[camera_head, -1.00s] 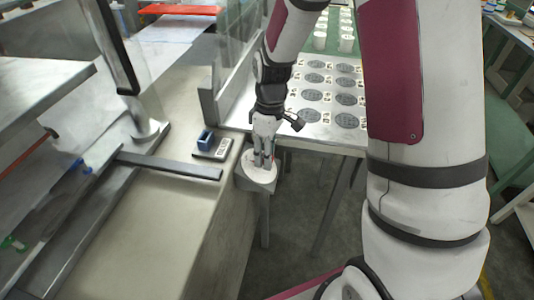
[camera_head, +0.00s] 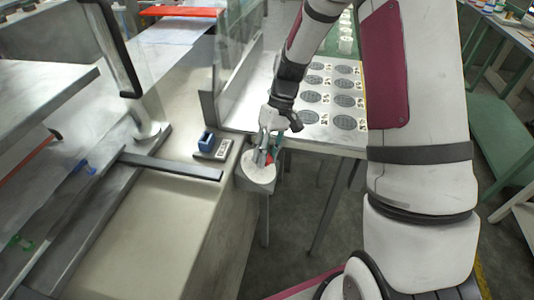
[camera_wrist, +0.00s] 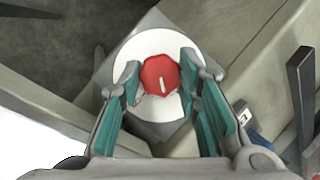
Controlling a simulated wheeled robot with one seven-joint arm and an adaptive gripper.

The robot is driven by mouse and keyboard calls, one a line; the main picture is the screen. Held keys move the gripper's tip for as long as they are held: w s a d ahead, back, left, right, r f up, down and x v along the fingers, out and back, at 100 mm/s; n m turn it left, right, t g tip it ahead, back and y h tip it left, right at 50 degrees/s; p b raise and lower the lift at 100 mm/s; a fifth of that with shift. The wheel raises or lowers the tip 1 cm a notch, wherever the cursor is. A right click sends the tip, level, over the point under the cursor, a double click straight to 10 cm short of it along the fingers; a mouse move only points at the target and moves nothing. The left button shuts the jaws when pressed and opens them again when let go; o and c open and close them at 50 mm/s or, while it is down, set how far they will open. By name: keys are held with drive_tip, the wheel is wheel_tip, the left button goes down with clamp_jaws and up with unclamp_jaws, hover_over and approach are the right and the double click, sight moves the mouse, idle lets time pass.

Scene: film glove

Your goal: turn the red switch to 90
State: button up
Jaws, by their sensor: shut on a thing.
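The red switch (camera_wrist: 160,75) is an angular knob with a short white mark, set on a round white dial (camera_wrist: 152,47). In the wrist view it sits between the fingertips of my gripper (camera_wrist: 158,78), whose teal-padded fingers close on it from both sides. The mark is tilted slightly from upright in that view. In the head view my gripper (camera_head: 267,155) reaches down onto the white dial (camera_head: 258,174), and a bit of red shows between the fingers. Any scale numbers on the dial are too small to read.
The dial is mounted on a grey box (camera_head: 242,184) at the counter's edge. A small blue block on a labelled base (camera_head: 209,141) stands on the counter to its left. A dark bar (camera_head: 170,165) lies farther left. A table with round grey pads (camera_head: 312,98) is behind.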

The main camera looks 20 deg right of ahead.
drive_tip(key=m+y, duration=0.1)
drive_tip(key=m, duration=0.1)
drive_tip(key=m+y, duration=0.2)
drive_tip(key=m, duration=0.1)
drive_tip(key=shift+d+f, duration=0.1)
drive_tip(key=shift+d, duration=0.1)
drive_tip(key=m+y, duration=0.1)
drive_tip(key=m, duration=0.1)
drive_tip(key=m+t+y+p, duration=0.1)
drive_tip(key=m, duration=0.2)
drive_tip(key=shift+s, duration=0.1)
drive_tip(key=shift+m, duration=0.4)
drive_tip(key=o, duration=1.1)
drive_tip(key=shift+o, duration=0.2)
drive_tip(key=v, duration=1.2)
drive_tip(key=shift+s+d+f, duration=0.15)
drive_tip(key=shift+d, duration=0.05)
